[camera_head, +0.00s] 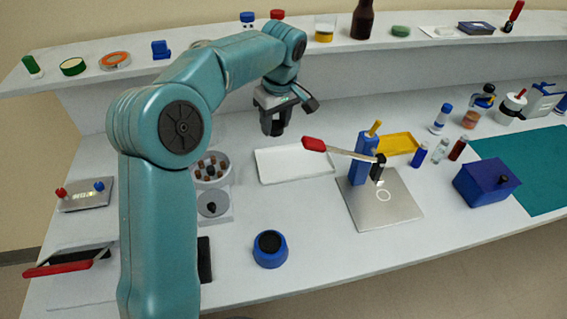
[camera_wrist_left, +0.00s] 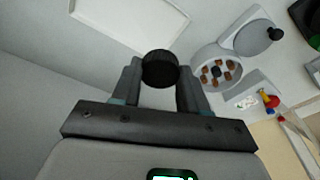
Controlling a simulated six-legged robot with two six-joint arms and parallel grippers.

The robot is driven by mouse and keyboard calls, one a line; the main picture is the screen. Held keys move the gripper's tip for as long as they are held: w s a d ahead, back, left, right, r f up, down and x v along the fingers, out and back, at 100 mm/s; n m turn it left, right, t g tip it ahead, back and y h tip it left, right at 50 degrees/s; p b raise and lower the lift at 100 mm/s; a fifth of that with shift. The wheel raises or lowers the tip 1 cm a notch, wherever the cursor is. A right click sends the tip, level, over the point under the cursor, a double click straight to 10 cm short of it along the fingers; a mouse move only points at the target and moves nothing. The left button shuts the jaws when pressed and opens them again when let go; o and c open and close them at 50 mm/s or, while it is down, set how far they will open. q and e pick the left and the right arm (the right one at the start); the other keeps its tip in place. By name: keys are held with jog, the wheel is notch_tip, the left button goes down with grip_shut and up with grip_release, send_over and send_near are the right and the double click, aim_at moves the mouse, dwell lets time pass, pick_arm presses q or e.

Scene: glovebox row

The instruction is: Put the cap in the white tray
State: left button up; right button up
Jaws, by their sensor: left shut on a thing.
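The cap is a round black piece (camera_wrist_left: 160,69) between the fingertips of my left gripper in the left wrist view. My left gripper (camera_head: 275,129) is shut on it and held above the bench, just behind and left of the white tray. The white tray (camera_head: 295,163) is a shallow, empty rectangle in the middle of the bench in the head view. It also shows at the top of the left wrist view (camera_wrist_left: 134,20), apart from the cap. In the head view the cap is hard to tell from the dark fingers. My right gripper is not in view.
A round holder with several brown pieces (camera_head: 227,171) stands left of the tray. A blue block (camera_head: 361,158) with a red-handled tool, a silver plate (camera_head: 395,205) and a yellow tray (camera_head: 401,142) are to the right. A blue round container (camera_head: 269,252) stands in front. A shelf runs behind.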

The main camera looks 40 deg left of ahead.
aim_at(276, 173)
pick_arm(q)
notch_tip(276, 173, down, 16)
jog(key=shift+f, duration=0.1)
jog(key=shift+f, duration=0.1)
jog(key=o, duration=1)
jog(key=r, duration=0.4)
jog(key=d+r, duration=0.1)
jog(key=r, duration=0.7)
jog(key=shift+s+d+r, duration=0.1)
jog(key=shift+s+d, duration=0.15)
jog(key=shift+d, duration=0.05)
